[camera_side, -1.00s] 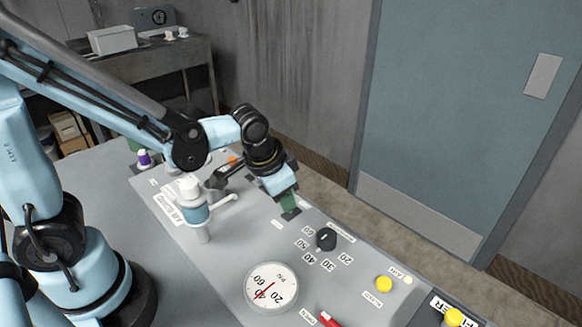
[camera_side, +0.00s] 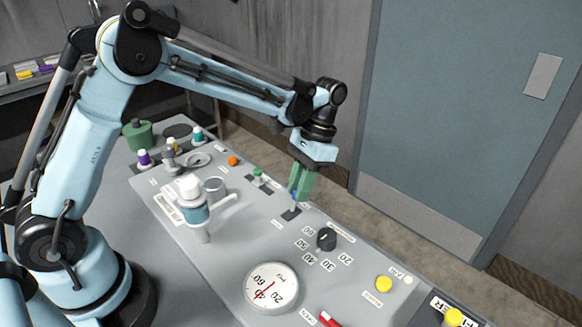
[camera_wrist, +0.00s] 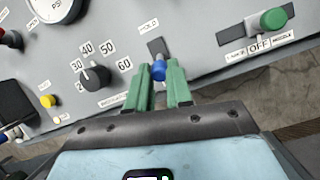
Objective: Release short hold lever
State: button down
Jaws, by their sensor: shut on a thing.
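The short hold lever has a blue knob (camera_wrist: 158,73) that shows beside the HOLD label in the wrist view. In the side view a bit of its blue (camera_side: 294,196) shows low beside the green fingers, above a dark slot in the panel. My gripper (camera_side: 297,194) has green fingers and stands nearly upright over the slot. In the wrist view my gripper (camera_wrist: 160,73) is shut on the blue knob, one finger on each side. The lever's shaft is mostly hidden.
A black dial (camera_side: 326,239) stands close to the right of the lever, with a round gauge (camera_side: 271,287) and yellow button (camera_side: 384,284) nearer the front. A green knob (camera_wrist: 273,19) shows at upper right in the wrist view.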

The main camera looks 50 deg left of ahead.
jog(key=shift+w+f+g, duration=0.1)
jog(key=shift+w+g, duration=0.1)
jog(key=shift+g, duration=0.1)
dwell(0.4)
jog(key=c, duration=1)
grip_release()
jog(key=v, duration=1.2)
